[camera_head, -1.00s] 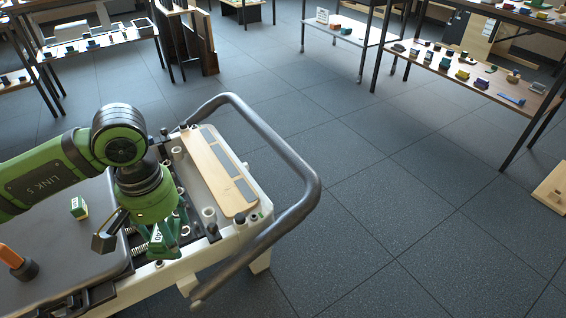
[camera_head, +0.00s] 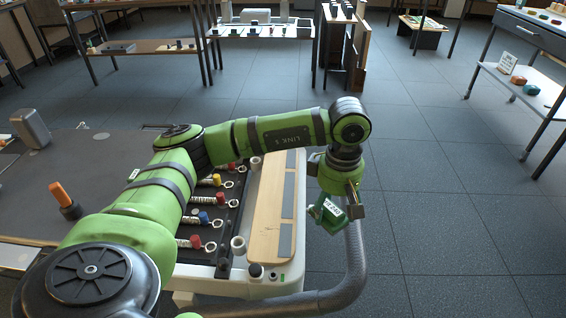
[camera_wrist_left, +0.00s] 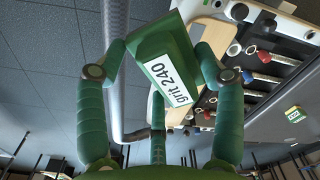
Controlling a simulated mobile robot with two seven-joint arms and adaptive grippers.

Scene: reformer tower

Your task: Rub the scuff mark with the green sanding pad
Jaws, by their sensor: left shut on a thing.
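My left gripper (camera_head: 333,208) is shut on the green sanding pad (camera_head: 328,216), whose white label reads "grit 240" in the left wrist view (camera_wrist_left: 160,50). The fingers sit on both sides of the pad. In the head view the pad is just right of the wooden board (camera_head: 268,205) on the reformer's white frame, close to the dark curved rail (camera_head: 355,265). The pad appears to be above the floor, not against any surface. I cannot make out a scuff mark in these views. My right gripper is not in view.
Springs with coloured ends (camera_head: 203,217) lie left of the board, beside the grey carriage (camera_head: 110,175). An orange-handled tool (camera_head: 61,195) stands on it. A green-yellow labelled block (camera_wrist_left: 295,115) shows in the wrist view.

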